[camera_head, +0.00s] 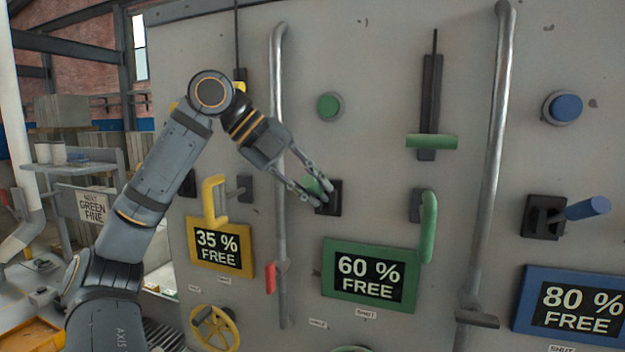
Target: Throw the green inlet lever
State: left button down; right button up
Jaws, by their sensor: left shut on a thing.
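The green inlet lever (313,185) sticks out from a small black base (329,199) on the grey panel, above and left of the green "60 % FREE" sign (369,277). My left gripper (318,192) reaches in from the left with its fingers around the lever. It is shut on it, and the fingers hide much of the handle. My right gripper is not in view.
A green T-handle (432,142), a green button (330,106) and a green hanging handle (428,228) are nearby. Vertical pipes (497,130) flank this section. A yellow handle (214,200) is left, a blue lever (588,208) right.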

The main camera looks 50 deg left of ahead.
pick_arm(q)
jog(key=c, duration=1.2)
grip_release()
jog(key=shift+w, duration=0.1)
jog(key=shift+o, duration=0.2)
jog(key=shift+s+a+r, duration=0.35)
jog(key=shift+s+r, duration=0.05)
jog(key=shift+s, duration=0.05)
jog(key=v, duration=1)
jog(key=shift+r, duration=0.35)
jog(key=shift+s, duration=0.1)
jog(key=shift+s, duration=0.1)
